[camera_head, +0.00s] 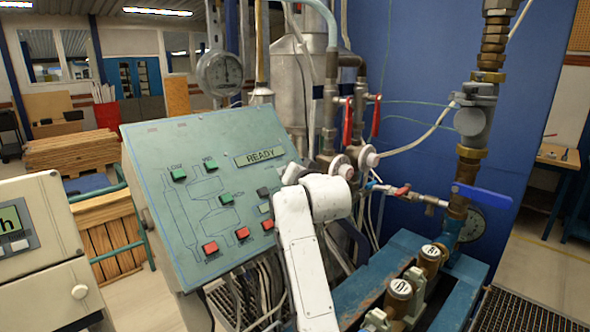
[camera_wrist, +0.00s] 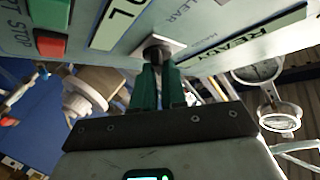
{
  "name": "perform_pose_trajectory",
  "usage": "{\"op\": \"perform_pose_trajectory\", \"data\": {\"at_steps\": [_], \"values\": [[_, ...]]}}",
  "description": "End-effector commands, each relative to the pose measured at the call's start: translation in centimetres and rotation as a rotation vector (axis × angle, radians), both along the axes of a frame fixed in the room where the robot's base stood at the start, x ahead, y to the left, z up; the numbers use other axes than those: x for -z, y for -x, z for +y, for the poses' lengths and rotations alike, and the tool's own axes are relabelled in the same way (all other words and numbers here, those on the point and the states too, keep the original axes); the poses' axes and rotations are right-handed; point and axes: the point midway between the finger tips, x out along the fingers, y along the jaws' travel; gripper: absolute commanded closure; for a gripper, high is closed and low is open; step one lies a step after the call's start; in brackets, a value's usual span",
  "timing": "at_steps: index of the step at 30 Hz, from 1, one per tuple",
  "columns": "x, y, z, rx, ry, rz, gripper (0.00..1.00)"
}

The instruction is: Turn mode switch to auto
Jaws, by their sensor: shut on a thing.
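The green control panel (camera_head: 215,205) stands tilted at the centre left in the head view, with red and green buttons and a READY label. My white arm covers its right edge there, so the gripper tips and the switch are hidden. In the wrist view the panel (camera_wrist: 190,35) appears turned over along the top. A small dark knob (camera_wrist: 153,50), seemingly the mode switch, sits on a square light plate. My gripper (camera_wrist: 157,75) has its green fingers closed around this knob. The knob's pointer direction cannot be told.
Pipes with a blue-handled valve (camera_head: 483,195) and red levers (camera_head: 348,122) stand right of the panel. A round gauge (camera_head: 220,72) is behind it. A red button (camera_wrist: 50,45) lies near the knob. A grey-white meter box (camera_head: 45,240) stands at the left.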

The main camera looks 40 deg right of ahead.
Motion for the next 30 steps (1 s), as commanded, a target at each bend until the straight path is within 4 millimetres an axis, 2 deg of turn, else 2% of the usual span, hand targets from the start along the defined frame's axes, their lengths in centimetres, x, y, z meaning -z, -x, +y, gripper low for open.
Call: {"op": "perform_pose_trajectory", "data": {"at_steps": [19, 20, 21, 27, 30], "values": [[-0.17, -0.02, -0.02, 0.036, -0.039, -0.002, 1.00], [-0.17, -0.02, -0.02, 0.036, -0.039, -0.002, 0.86], [-0.17, -0.02, -0.02, 0.035, -0.040, -0.001, 0.82], [-0.11, -0.02, 0.01, 0.035, -0.039, 0.000, 0.63], [-0.09, -0.03, 0.00, 0.035, -0.038, 0.000, 0.63]]}}
